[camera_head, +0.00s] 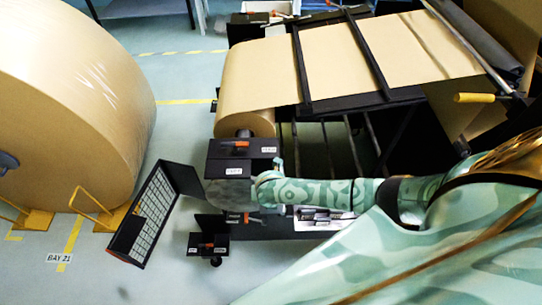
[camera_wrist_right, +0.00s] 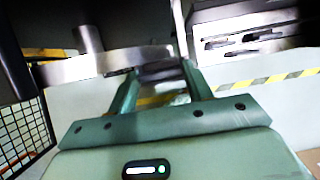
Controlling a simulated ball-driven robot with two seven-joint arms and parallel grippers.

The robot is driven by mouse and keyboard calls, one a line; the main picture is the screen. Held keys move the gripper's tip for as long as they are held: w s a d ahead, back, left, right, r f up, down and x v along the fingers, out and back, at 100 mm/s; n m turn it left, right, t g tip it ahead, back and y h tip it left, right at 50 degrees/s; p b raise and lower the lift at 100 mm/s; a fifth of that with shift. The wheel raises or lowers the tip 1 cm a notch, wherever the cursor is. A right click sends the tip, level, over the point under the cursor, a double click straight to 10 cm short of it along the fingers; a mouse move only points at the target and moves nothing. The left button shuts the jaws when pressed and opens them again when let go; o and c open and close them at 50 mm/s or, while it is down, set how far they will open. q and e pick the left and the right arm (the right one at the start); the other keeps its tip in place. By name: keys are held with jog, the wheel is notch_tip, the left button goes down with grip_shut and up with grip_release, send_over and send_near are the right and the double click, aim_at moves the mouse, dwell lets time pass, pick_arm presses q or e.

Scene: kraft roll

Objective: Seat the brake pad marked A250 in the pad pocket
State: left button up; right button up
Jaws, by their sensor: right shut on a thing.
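My right gripper (camera_head: 264,181) reaches in from the right to the brake unit at the end of the roll. In the wrist view its two green fingers (camera_wrist_right: 161,78) are shut on a small dark piece (camera_wrist_right: 160,68), probably a brake pad; no A250 mark can be read on it. The piece is right at the edge of the grey metal brake disc (camera_wrist_right: 95,66); I cannot tell whether they touch. The disc also shows in the head view (camera_head: 228,193), below a black labelled housing (camera_head: 240,148). The pad pocket cannot be made out. My left gripper is out of view.
A black mesh guard (camera_head: 150,215) stands open at the left. A tray with metal pieces (camera_head: 318,217) lies under my right arm. A lower black box (camera_head: 208,244) stands in front.

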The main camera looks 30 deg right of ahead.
jog(key=shift+f, duration=0.5)
dwell(0.3)
jog(key=o, duration=1.4)
jog(key=shift+r, duration=0.1)
jog(key=p+v, duration=0.6)
jog(key=v, duration=1)
jog(key=shift+r, duration=0.1)
